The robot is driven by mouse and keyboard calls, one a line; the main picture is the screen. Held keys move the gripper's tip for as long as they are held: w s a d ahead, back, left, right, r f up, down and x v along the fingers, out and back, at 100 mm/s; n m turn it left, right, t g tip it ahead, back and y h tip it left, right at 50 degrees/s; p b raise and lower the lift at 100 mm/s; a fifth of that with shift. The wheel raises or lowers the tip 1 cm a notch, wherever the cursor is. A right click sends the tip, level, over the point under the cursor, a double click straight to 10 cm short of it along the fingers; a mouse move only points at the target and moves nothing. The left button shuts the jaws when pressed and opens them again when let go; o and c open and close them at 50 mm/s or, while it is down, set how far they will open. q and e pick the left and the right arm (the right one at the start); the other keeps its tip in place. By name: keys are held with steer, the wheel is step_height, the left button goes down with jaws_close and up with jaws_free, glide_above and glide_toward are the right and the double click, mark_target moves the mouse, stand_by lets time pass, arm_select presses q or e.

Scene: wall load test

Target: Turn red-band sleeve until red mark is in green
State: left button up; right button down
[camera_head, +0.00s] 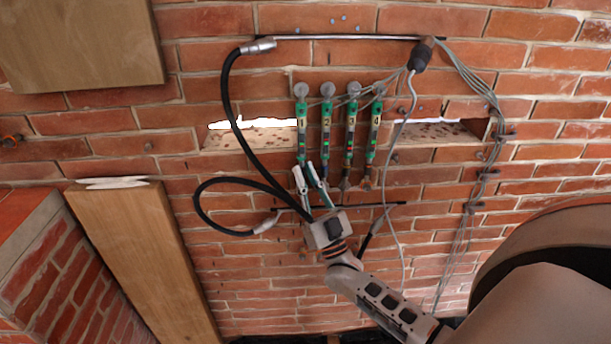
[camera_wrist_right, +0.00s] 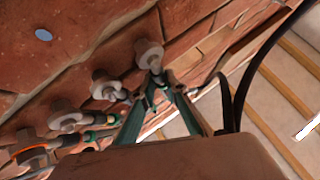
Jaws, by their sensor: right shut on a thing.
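Four green gauges hang side by side on the brick wall, numbered 1 (camera_head: 301,122), 2 (camera_head: 326,122), 3 (camera_head: 351,122) and 4 (camera_head: 376,122). Each has a grey round head and small coloured marks, too small to read surely. My right gripper (camera_head: 309,172) reaches up from below and is shut on the lower end of gauge 1; its fingers hide that end. In the right wrist view the fingertips (camera_wrist_right: 158,82) meet just below a grey round fitting (camera_wrist_right: 148,52). My left gripper is not in view.
Black hoses (camera_head: 226,95) loop left of the gauges and pass close to my right gripper. A thin cable (camera_head: 408,105) and grey wires (camera_head: 490,100) hang at the right. A wooden board (camera_head: 145,265) leans at the lower left.

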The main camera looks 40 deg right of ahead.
steer(key=c, duration=2.3)
jaws_free()
steer(key=shift+s, duration=0.1)
steer(key=shift+v, duration=4)
